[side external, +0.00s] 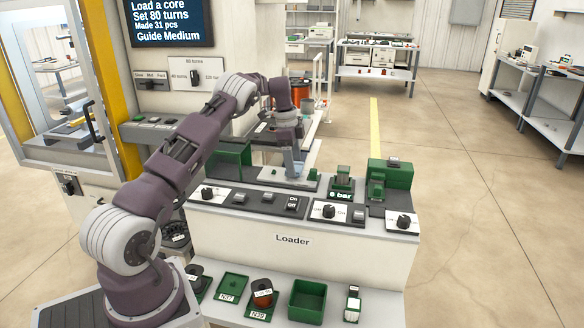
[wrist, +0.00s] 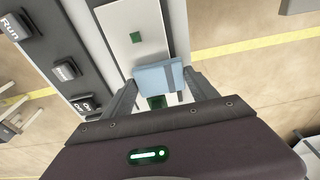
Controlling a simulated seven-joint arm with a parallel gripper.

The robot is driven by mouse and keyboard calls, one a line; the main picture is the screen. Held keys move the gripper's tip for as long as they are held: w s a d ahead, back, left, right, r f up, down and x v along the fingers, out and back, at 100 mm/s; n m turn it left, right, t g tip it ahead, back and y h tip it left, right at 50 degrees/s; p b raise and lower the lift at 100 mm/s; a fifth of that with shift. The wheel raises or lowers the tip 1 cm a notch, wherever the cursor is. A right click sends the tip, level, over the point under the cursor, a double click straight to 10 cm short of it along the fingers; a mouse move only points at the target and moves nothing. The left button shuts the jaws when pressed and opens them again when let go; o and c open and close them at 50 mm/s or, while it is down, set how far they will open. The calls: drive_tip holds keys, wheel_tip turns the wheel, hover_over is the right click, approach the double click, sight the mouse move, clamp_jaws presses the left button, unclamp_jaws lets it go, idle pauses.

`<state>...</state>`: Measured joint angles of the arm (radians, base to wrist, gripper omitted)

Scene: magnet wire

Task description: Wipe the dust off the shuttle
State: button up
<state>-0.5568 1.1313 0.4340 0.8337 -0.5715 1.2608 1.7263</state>
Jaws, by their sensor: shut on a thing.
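My gripper (wrist: 161,80) is shut on a light blue cloth (wrist: 156,72), which spans between the two fingertips in the wrist view. The cloth is over a pale, long plate (wrist: 128,18) with a small green square, which looks like the shuttle. I cannot tell whether the cloth touches it, and no dust can be made out. In the side external view my gripper (side external: 292,157) points down behind the Loader panel, with the blue cloth (side external: 298,170) at its tips. The cloth and fingers hide part of the plate.
The Loader panel (side external: 240,205) with switches and knobs lies in front of my gripper. Green blocks (side external: 390,174) stand to its right. A lower shelf holds green trays (side external: 307,300), a spool (side external: 262,291) and a small bottle (side external: 352,305). The screen (side external: 165,20) stands back left.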

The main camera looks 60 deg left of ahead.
sight(298, 180)
drive_tip(key=shift+w+r, duration=0.1)
drive_tip(key=shift+w, duration=0.05)
drive_tip(key=shift+s+d+f, duration=0.35)
drive_tip(key=shift+d+f, duration=0.1)
drive_tip(key=shift+d, duration=0.25)
drive_tip(key=shift+s+d, duration=0.35)
drive_tip(key=shift+d, duration=0.35)
drive_tip(key=shift+s+d, duration=0.3)
drive_tip(key=shift+d, duration=0.4)
drive_tip(key=shift+w+a, duration=0.85)
drive_tip(key=shift+a, duration=0.15)
drive_tip(key=shift+w+a+r, duration=0.3)
drive_tip(key=shift+w+a, duration=0.4)
drive_tip(key=shift+s+d, duration=0.2)
drive_tip(key=shift+s+d+f, duration=0.2)
drive_tip(key=shift+d+f, duration=0.05)
drive_tip(key=shift+s+d, duration=1.1)
drive_tip(key=shift+w+a+r, duration=0.2)
drive_tip(key=shift+w+a, duration=0.55)
drive_tip(key=shift+a, duration=0.05)
drive_tip(key=shift+w+a+r, duration=0.15)
drive_tip(key=shift+w+a, duration=0.6)
drive_tip(key=shift+r, duration=3.65)
